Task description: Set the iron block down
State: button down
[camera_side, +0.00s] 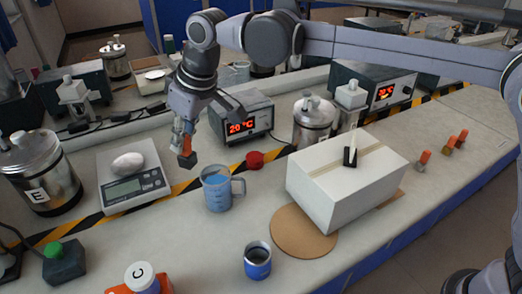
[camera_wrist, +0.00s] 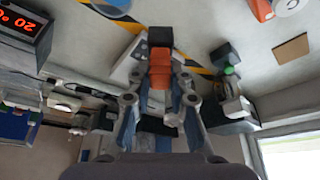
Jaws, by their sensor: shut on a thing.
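My gripper (camera_side: 186,140) is shut on the iron block (camera_side: 187,161), a small dark block with an orange grip. The block hangs below the fingertips, above the bench, between the scale and the blue beaker. In the wrist view my gripper (camera_wrist: 159,83) closes on the orange part, and the dark block (camera_wrist: 160,37) points away from the camera. The block looks clear of the bench and touches neither the scale nor the beaker. The scale (camera_side: 124,191) carries a white egg-shaped object (camera_side: 127,163) on its pan.
A blue beaker (camera_side: 217,190) and a red cap (camera_side: 254,160) stand near the block. A heater box (camera_side: 242,121) reads 20 °C. A blue cup (camera_side: 257,262) stands in front. Bench between scale and beaker is clear.

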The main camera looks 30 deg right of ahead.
jog(key=s+a+n, duration=0.1)
jog(key=s+a, duration=0.2)
jog(key=a, duration=0.2)
jog(key=shift+d+f, duration=0.2)
jog(key=shift+f, duration=10.65)
jog(key=shift+f, duration=0.1)
jog(key=c, duration=1.2)
grip_release()
